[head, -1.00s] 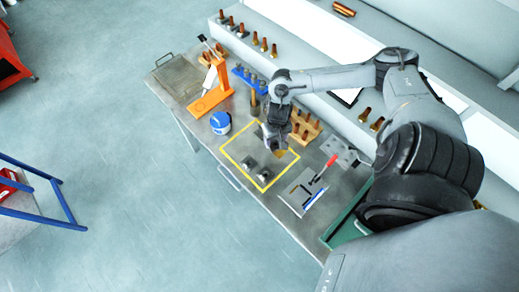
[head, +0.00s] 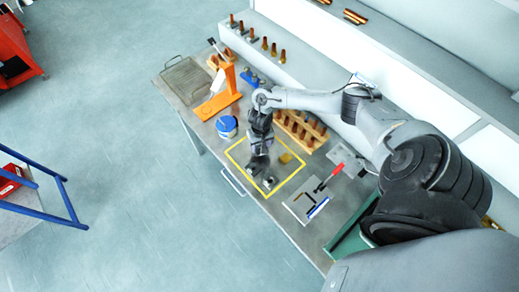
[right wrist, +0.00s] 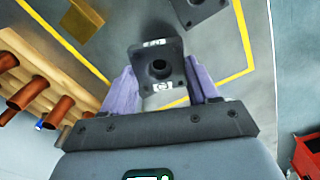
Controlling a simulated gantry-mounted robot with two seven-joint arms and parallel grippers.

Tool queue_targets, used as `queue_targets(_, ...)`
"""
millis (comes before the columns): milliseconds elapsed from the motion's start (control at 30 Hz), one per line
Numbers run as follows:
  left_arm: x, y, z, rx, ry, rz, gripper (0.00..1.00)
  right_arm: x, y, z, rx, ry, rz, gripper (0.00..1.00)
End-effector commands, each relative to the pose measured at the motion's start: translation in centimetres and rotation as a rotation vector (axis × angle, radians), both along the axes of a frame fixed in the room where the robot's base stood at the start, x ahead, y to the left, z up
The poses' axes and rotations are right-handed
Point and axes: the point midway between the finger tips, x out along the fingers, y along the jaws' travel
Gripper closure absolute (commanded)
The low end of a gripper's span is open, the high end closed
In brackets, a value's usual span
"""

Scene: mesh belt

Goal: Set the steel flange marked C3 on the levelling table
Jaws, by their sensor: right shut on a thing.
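My right gripper (head: 258,162) points down inside the yellow outlined square on the bench. It is shut on a dark steel flange, a square plate with a round bored hub; in the right wrist view this flange (right wrist: 160,68) sits between the fingers (right wrist: 163,92). It bears two small white labels whose text I cannot read surely. I cannot tell which thing is the levelling table. My left gripper is not in view.
A brass block (head: 285,158) lies right of the gripper inside the square. A wooden rack (head: 302,128) with copper pieces stands behind it. A blue-lidded tub (head: 227,126) and an orange stand (head: 217,95) are to the left. A plate with tools (head: 307,201) lies right.

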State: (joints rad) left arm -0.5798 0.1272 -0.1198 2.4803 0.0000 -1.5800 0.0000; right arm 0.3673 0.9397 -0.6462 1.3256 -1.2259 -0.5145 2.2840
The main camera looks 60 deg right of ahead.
Motion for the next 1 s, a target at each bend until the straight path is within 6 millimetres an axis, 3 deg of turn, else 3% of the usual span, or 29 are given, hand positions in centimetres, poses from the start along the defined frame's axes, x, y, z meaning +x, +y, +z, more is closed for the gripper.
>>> queue_targets(167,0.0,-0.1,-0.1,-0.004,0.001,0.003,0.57,0.6,0.0,-0.4,0.000,0.000,-0.001,0.84)
queue_targets(500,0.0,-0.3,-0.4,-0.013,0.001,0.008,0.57,0.5,0.0,-4.0,0.000,0.000,-0.001,0.84)
queue_targets(967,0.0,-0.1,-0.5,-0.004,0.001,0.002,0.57,0.5,0.0,-4.6,0.001,-0.001,-0.001,0.84)
queue_targets(1000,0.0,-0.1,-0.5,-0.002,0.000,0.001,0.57,0.5,0.0,-4.5,0.000,0.000,-0.001,0.34)
